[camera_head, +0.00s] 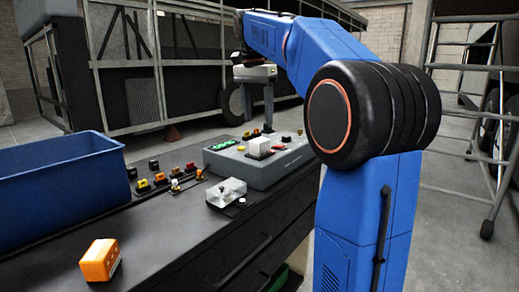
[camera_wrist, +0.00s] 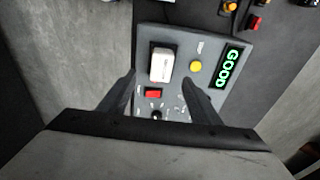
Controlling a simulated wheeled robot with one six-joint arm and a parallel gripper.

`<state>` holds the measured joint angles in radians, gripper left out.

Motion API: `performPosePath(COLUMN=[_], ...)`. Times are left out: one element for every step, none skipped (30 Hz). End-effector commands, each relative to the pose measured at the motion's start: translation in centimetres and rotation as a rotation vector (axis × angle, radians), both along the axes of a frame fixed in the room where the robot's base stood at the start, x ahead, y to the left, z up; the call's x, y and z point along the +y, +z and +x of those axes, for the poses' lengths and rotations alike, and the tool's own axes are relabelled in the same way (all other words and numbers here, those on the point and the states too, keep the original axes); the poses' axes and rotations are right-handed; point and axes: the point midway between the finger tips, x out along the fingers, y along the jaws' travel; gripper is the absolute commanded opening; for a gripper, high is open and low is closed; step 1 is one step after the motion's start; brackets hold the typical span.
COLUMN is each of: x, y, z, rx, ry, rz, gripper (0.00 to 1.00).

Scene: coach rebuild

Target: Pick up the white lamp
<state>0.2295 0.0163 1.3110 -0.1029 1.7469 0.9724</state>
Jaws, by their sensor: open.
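The white lamp (camera_head: 258,147) is a small white block seated on the top of a grey test box (camera_head: 262,172). In the wrist view the white lamp (camera_wrist: 162,65) shows with faint marking on its face, just beyond the fingertips. My gripper (camera_head: 257,119) is open and empty, pointing down above the grey box, with the lamp below it. In the wrist view my gripper (camera_wrist: 159,86) has one finger on each side of the lamp's line, and I see no contact.
The box has a lit green GOOD display (camera_wrist: 228,68), a yellow button (camera_wrist: 196,66) and a red switch (camera_wrist: 153,93). A clear-and-white fixture (camera_head: 227,192), several small coloured parts, an orange block (camera_head: 100,260) and a blue bin (camera_head: 60,178) share the dark bench (camera_head: 165,228).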

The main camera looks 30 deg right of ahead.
Motion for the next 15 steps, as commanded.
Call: performPosePath(x=[-0.1, -0.1, -0.2, -0.3, -0.3, -0.4, -0.4, -0.5, -0.5, -0.5, -0.5, -0.5, -0.5, -0.6, -0.6], y=[-0.9, -1.4, -2.1, -2.6, -3.0, -3.5, -3.8, -4.1, -4.4, -4.5, -4.7, -4.8, -4.9, -5.1, -5.4], z=[-0.1, 0.0, 0.0, 0.0, 0.1, 0.1, 0.1, 0.2, 0.2, 0.2, 0.2, 0.2, 0.2, 0.2, 0.3], rx=[0.003, 0.002, 0.003, 0.003, 0.002, 0.003, 0.003, 0.001, 0.001, 0.001, 0.001, 0.001, 0.001, 0.001, 0.001], ry=[0.000, 0.000, 0.000, 0.000, 0.000, 0.001, 0.001, 0.001, 0.001, 0.001, 0.001, 0.001, 0.001, 0.001, 0.001], rz=[0.001, 0.000, 0.001, 0.001, 0.000, 0.001, 0.001, 0.001, 0.001, 0.001, 0.001, 0.001, 0.001, 0.001, 0.001], gripper=[0.58, 0.58, 0.58, 0.58, 0.58, 0.58, 0.58, 0.58, 0.58, 0.58, 0.58, 0.58, 0.58, 0.58, 0.58])
